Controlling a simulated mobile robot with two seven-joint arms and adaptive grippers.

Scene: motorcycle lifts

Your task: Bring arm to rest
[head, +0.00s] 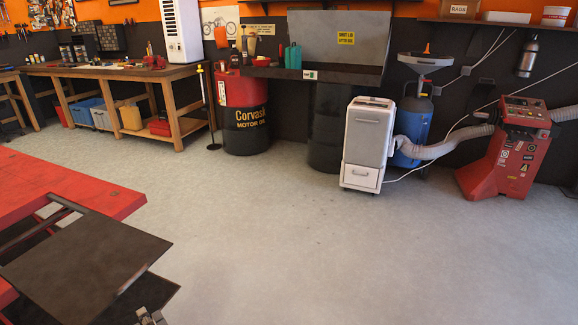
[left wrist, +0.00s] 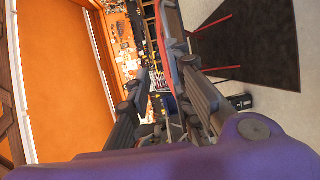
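In the left wrist view my left gripper (left wrist: 160,84) shows as two dark fingers held apart. Nothing is visible between them. The purple housing of my wrist fills the bottom of that view. In the head view neither arm can be made out clearly. Small grey metal parts (head: 150,317) show at the bottom edge beside a dark plate, and I cannot tell what they belong to. My right gripper is in neither view.
A red lift (head: 60,190) with a dark plate (head: 85,262) stands close at the left. A workbench (head: 185,72), a Corvash oil drum (head: 246,130), a white cabinet (head: 366,140) and a red machine (head: 505,150) line the back. The grey floor (head: 330,250) between is clear.

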